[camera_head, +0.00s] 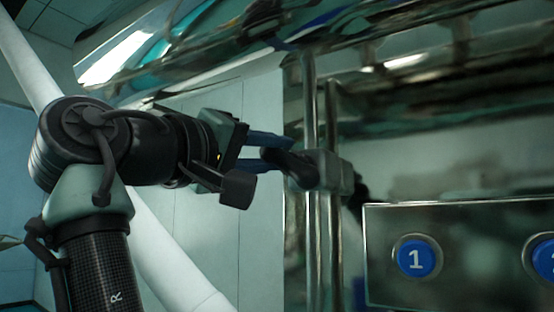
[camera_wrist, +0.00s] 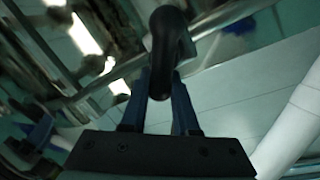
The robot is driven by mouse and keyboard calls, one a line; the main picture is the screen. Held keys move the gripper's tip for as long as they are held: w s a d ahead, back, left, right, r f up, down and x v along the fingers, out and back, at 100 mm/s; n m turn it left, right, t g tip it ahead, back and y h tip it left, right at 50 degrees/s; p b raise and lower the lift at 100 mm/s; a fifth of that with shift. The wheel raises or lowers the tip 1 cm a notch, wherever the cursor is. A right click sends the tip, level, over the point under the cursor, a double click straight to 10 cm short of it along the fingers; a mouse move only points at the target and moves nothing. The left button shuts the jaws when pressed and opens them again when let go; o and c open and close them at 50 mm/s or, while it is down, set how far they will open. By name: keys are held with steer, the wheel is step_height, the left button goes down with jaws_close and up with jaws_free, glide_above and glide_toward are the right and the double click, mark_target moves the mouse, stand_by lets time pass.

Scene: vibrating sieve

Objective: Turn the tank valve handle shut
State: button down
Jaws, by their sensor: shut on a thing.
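The tank valve handle (camera_head: 297,168) is a dark, rounded lever on a grey valve body (camera_head: 328,171) that is set on vertical metal pipes. In the wrist view the handle (camera_wrist: 166,50) is black and runs down from the top middle to between the fingers. My gripper (camera_head: 278,148) has blue fingers and reaches the handle from the left. In the wrist view my gripper (camera_wrist: 160,90) is shut on the handle, with one finger on each side of it. The fingertips are partly hidden behind the handle.
A metal panel (camera_head: 458,222) with blue round buttons, one marked 1 (camera_head: 415,258), stands at the lower right. Vertical pipes (camera_head: 309,95) run beside the valve. A shiny metal tank surface (camera_head: 430,100) fills the upper right. A pale wall (camera_head: 205,240) lies behind my arm.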

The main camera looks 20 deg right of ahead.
steer(key=n, duration=0.2)
steer(key=f+n+t+b, duration=0.1)
steer(key=n, duration=0.1)
steer(key=shift+w+a+b, duration=0.15)
steer(key=shift+b, duration=0.15)
steer(key=shift+f+n+t+y+b, duration=0.25)
steer(key=shift+n+t+b, duration=0.1)
steer(key=shift+n, duration=0.75)
steer(key=shift+f+n+t+y+b, duration=0.1)
steer(key=shift+n+t+y+b, duration=0.2)
steer(key=shift+n, duration=0.8)
steer(key=shift+w, duration=0.1)
steer(key=c, duration=0.7)
jaws_free()
steer(key=shift+a, duration=0.1)
steer(key=shift+b+v, duration=3.45)
steer(key=shift+v, duration=3)
